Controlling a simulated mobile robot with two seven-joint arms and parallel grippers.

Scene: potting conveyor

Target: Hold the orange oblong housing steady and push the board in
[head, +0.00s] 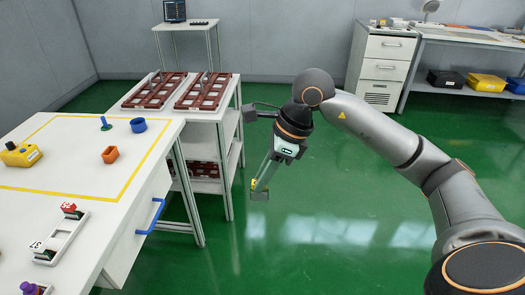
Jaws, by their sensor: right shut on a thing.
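The orange housing (110,154) is a small open-topped piece on the white table, inside the yellow outline. My right gripper (260,187) hangs over the green floor to the right of the table, well apart from the housing. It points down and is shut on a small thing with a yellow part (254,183). This may be the board, but it is too small to tell. My left gripper is out of view, and nothing holds the housing.
A blue ring-shaped cup (138,125), a blue-green knobbed piece (105,124) and a yellow box (21,154) share the table. A white rack (66,238) with stamp-like pieces lies at the front. A side table (181,112) with dark red trays stands behind. Open floor lies right.

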